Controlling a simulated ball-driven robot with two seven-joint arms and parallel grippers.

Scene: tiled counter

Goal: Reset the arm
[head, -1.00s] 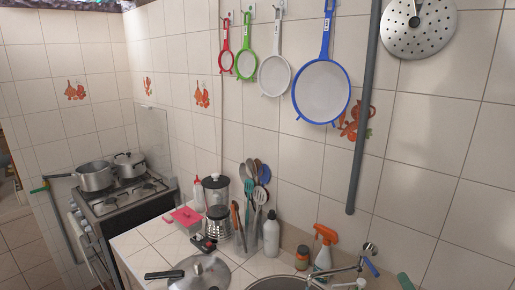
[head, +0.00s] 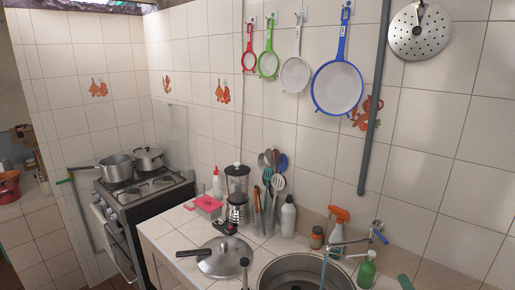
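The task names only my arm, and no arm link shows clearly in the head view. I cannot make out two fingertips of my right gripper. A small grey-green piece (head: 405,282) is cut off by the bottom edge at the right; I cannot tell whether it belongs to my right gripper. Nothing can be seen held. My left gripper does not show.
A round metal sink (head: 268,272) is at the bottom middle, with a tap (head: 378,226), green bottle (head: 366,273) and orange spray bottle (head: 339,219) beside it. A pot lid (head: 219,262), blender (head: 237,185) and utensils stand left. The stove (head: 146,195) holds two pots.

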